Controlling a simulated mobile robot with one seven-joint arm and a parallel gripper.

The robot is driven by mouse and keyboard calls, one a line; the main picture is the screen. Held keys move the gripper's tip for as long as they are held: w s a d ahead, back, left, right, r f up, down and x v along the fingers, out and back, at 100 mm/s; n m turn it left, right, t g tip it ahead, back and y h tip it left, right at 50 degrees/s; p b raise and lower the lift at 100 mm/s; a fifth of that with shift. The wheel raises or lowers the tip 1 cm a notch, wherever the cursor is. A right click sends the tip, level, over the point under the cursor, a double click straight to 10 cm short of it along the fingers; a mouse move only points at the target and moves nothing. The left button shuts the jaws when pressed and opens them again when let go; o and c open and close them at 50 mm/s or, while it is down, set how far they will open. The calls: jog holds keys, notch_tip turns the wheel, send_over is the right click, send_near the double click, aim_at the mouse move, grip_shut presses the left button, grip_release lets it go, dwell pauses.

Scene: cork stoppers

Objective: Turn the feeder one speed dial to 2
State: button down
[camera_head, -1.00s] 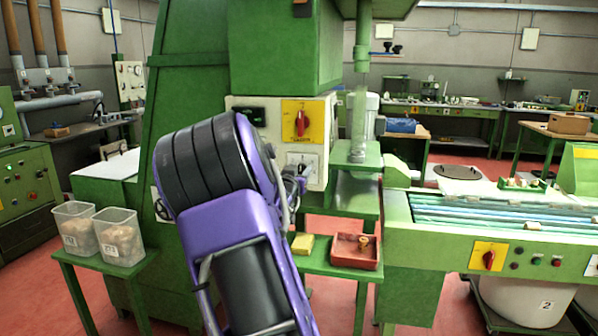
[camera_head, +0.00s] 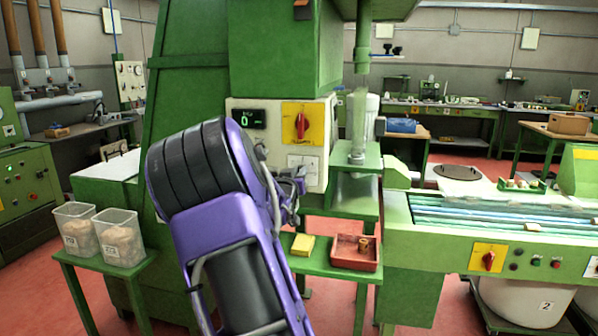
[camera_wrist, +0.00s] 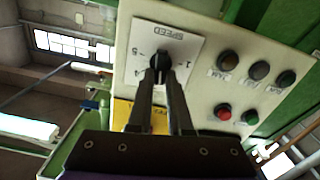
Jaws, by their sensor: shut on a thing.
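The speed dial (camera_wrist: 159,59) is a small black knob on a white plate marked SPEED, upside down in the wrist view. The numerals 1, 4 and 5 can be made out around it; the fingers cover part of the scale, and where the pointer stands is unclear. My gripper (camera_wrist: 160,75) is shut on the knob, one finger on each side. In the head view, the plate (camera_head: 303,160) shows on the front panel of the green machine, and my gripper (camera_head: 292,183) is at its lower edge, partly hidden by my arm.
The panel (camera_head: 274,108) carries a display (camera_head: 247,118) reading 0 and a red switch (camera_head: 301,125) on a yellow plate. Several buttons (camera_wrist: 258,70) sit beside the dial. Below is a green shelf (camera_head: 318,262) with a yellow block (camera_head: 303,244) and a red tray (camera_head: 356,263).

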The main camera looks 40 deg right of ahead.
jog(key=n+p, duration=0.1)
jog(key=n, duration=0.2)
jog(key=shift+w+a, duration=0.15)
jog(key=shift+w+f+n+p, duration=0.15)
jog(key=shift+n+p, duration=0.8)
jog(key=shift+n, duration=1.45)
jog(key=c, duration=0.8)
grip_release()
jog(key=shift+a, duration=0.1)
jog(key=shift+c, duration=0.2)
jog(key=p+v, duration=0.1)
jog(key=v, duration=1.6)
jog(key=shift+a, duration=0.2)
